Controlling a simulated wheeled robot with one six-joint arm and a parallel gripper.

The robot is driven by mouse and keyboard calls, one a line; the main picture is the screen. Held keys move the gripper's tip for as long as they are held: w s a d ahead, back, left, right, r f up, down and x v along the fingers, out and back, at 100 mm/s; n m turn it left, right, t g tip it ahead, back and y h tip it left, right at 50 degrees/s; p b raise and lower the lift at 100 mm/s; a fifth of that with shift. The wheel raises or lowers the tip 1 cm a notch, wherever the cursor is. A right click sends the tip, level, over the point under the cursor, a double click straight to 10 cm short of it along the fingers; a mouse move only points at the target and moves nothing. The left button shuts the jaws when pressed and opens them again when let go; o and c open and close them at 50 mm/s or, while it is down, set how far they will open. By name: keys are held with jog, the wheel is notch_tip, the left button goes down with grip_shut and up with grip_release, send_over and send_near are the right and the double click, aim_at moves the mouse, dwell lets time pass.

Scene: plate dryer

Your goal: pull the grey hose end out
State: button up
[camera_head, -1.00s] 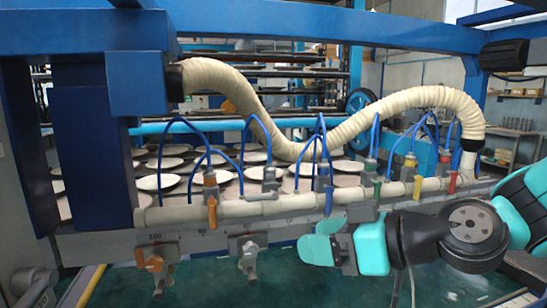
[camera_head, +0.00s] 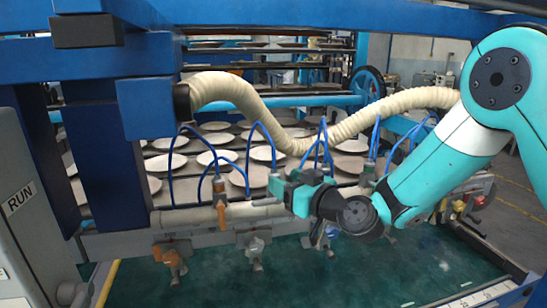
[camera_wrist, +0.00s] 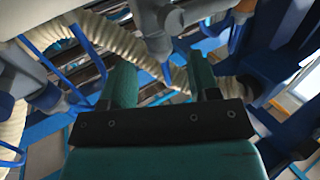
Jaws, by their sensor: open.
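A cream-grey ribbed hose (camera_head: 350,125) runs in a wave above the rack. Its left end sits in a dark collar (camera_head: 183,103) on the blue frame. Its right end is hidden behind my arm in the head view. My gripper (camera_head: 283,183) is open and empty, in front of the pipe, below and to the right of the collar and apart from it. In the wrist view, my gripper (camera_wrist: 162,76) has its fingers spread. The hose (camera_wrist: 120,40) passes beyond them and meets a dark collar (camera_wrist: 250,88) to the right of the fingers.
A pale pipe (camera_head: 185,217) with valves and blue loop tubes (camera_head: 262,137) runs close to my gripper. White plates (camera_head: 168,162) lie behind it. Blue beams (camera_head: 100,150) stand at left, with a grey RUN cabinet (camera_head: 35,195). The green floor in front is open.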

aim_at(278, 175)
jog(key=p+x, duration=0.2)
jog(key=x, duration=0.2)
jog(key=shift+r, duration=0.15)
jog(key=shift+w+a, duration=0.3)
